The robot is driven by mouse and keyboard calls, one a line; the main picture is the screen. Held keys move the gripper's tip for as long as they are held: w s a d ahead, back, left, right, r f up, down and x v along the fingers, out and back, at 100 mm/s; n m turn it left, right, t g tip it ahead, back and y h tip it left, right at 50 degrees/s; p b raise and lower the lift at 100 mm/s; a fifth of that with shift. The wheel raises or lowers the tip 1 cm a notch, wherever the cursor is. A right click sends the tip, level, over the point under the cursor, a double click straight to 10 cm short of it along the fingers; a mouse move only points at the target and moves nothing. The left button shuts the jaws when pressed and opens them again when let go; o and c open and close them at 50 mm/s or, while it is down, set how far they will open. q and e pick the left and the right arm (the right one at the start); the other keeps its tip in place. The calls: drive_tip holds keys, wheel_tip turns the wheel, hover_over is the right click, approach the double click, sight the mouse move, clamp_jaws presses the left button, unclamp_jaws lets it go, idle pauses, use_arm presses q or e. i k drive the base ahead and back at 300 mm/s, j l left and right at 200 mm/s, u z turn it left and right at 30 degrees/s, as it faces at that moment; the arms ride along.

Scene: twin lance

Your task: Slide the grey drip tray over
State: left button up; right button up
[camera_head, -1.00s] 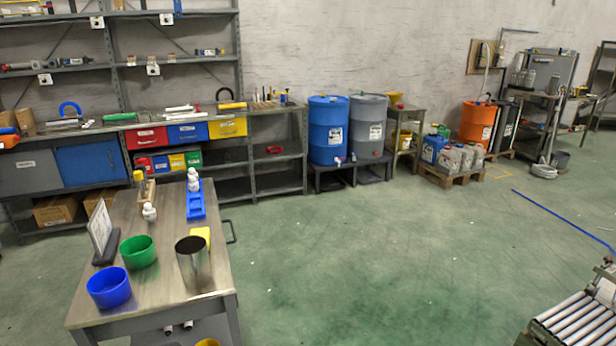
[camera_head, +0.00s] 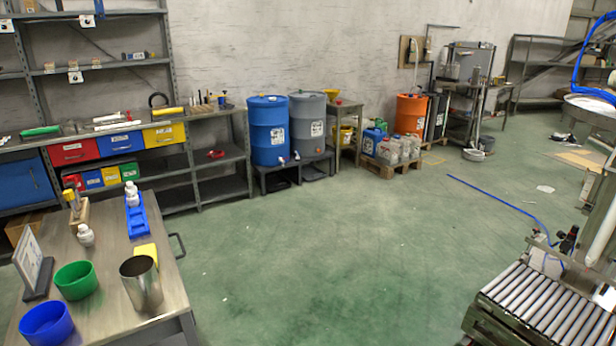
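A low dark grey shape that looks like the drip tray (camera_head: 316,172) lies on the floor under the grey drum (camera_head: 307,115), within the dark stand (camera_head: 261,172). It is small and shadowed, so I cannot tell its edges clearly. The blue drum (camera_head: 268,130) stands to the left on the same stand. Both drums have small taps low at the front. Neither of my grippers shows in this view.
A steel workbench (camera_head: 115,312) with blue and green bowls and a metal beaker is at the lower left. A roller conveyor (camera_head: 545,300) is at the lower right. Open green floor (camera_head: 330,265) lies between them. A blue hose (camera_head: 500,203) crosses the floor at right.

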sight(309, 172)
drive_tip(key=i+l+z, duration=0.1)
drive_tip(key=i+z, duration=0.4)
drive_tip(key=i, duration=4.5)
drive_tip(key=i+u, duration=0.1)
drive_tip(key=i, duration=0.75)
drive_tip(key=i+l+u, duration=0.1)
drive_tip(key=i, duration=0.7)
drive_tip(key=i+l+u, duration=0.1)
drive_tip(key=i, duration=0.75)
drive_tip(key=l, duration=0.1)
